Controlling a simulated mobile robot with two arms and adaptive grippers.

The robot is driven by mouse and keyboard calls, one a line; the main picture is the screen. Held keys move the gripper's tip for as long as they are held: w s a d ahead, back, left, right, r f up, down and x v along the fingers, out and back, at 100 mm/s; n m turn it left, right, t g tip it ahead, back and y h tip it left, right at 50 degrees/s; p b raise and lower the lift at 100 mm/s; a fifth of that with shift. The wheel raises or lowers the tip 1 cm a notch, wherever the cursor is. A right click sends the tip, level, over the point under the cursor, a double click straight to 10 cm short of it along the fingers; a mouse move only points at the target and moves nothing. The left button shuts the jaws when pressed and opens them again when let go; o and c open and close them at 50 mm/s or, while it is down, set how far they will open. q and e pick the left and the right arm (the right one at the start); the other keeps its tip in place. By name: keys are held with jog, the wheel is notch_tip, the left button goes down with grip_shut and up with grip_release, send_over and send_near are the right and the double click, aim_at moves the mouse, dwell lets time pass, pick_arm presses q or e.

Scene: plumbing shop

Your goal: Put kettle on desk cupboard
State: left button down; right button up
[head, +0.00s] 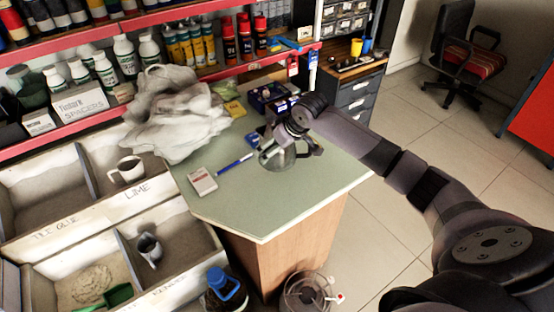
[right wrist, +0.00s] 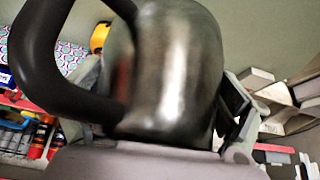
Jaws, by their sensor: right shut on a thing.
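The kettle (head: 281,158) is shiny metal with a dark handle and shows over the green desktop (head: 250,195) in the head view. I cannot tell whether its base touches the top. My right gripper (head: 283,133) is shut on the kettle from above and behind, hiding its upper part. In the right wrist view the metal kettle body (right wrist: 175,75) fills the middle, with its black curved handle (right wrist: 35,70) at the left. A dark grey drawer cupboard (head: 357,92) with a wooden top stands beyond the desk. My left gripper is not in view.
On the desktop lie a crumpled grey-white bag (head: 175,115), a small pale box (head: 202,181), a blue marker (head: 234,164) and a dark blue box (head: 268,95). The desktop's front part is clear. Red shelves (head: 150,95) with bottles stand behind. A fan (head: 308,292) is on the floor.

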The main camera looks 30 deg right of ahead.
notch_tip(320, 180, down, 6)
jog(key=shift+w+r, duration=0.1)
jog(key=shift+r, duration=0.05)
dwell(0.4)
jog(key=o, duration=1.1)
jog(key=shift+o, duration=0.7)
